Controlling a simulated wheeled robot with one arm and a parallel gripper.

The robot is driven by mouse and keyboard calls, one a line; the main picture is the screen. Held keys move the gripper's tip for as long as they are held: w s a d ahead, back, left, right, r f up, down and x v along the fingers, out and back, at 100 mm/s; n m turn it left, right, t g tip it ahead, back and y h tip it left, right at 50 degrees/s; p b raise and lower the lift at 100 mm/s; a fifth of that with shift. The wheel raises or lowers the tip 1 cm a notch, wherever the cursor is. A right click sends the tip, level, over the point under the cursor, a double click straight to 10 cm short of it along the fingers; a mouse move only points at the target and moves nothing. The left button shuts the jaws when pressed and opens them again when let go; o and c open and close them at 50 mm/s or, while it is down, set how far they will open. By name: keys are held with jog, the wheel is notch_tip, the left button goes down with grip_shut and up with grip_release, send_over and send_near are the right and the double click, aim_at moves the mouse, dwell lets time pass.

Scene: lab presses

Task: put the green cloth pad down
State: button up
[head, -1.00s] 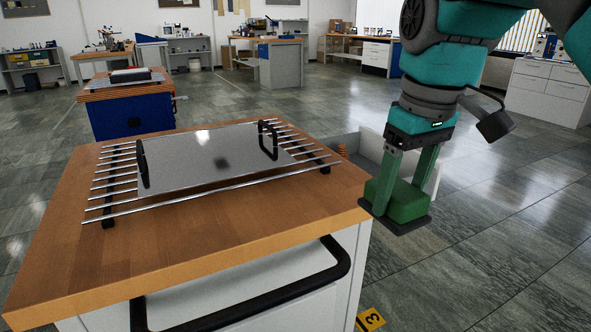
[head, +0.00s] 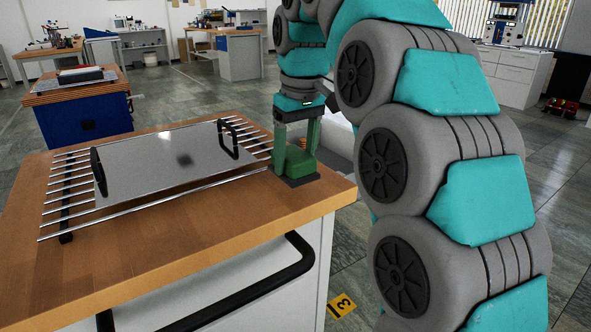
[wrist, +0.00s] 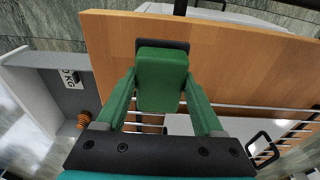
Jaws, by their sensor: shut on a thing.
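The green cloth pad (head: 299,164) has a green block-like top and a dark flat base. My gripper (head: 297,150) is shut on its green part, with one finger on each side. In the head view the pad is over the right end of the wooden worktop (head: 250,214), right of the rack. The wrist view shows the pad (wrist: 161,80) between the fingers, above the wood near its edge. I cannot tell whether its base touches the wood.
A metal plate (head: 165,160) with two black handles lies on a rack of metal rods (head: 60,205) on the worktop. A black rail (head: 250,285) runs along the front. A grey open bin (wrist: 40,100) stands beside the worktop. The front of the worktop is clear.

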jog(key=shift+f, duration=1.75)
jog(key=o, duration=1.6)
jog(key=shift+f, duration=0.1)
jog(key=shift+c, duration=0.2)
